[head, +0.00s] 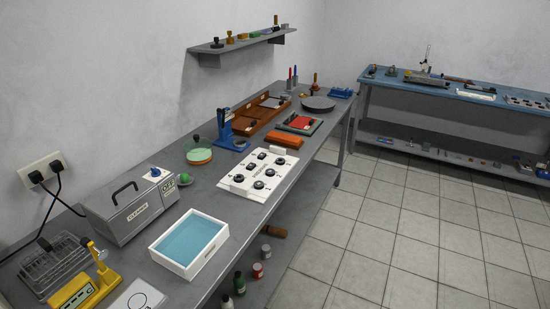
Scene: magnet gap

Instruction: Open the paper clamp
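I cannot tell for sure which thing is the paper clamp. A blue upright device (225,128) stands on the long grey bench (180,190) near the wall. To its right lies a dark teal-framed piece with a red face (300,122). A yellow device with an upright arm (75,294) stands at the front left, by a white sheet with a circle drawn on it (139,298). Neither of my grippers is in view.
A grey cleaner box (130,210), a white tray of blue liquid (158,257) and a white panel with dark knobs (237,182) take up the near bench. Brown wooden trays (243,123) lie farther back. A blue bench (385,88) stands beyond open tiled floor (400,215).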

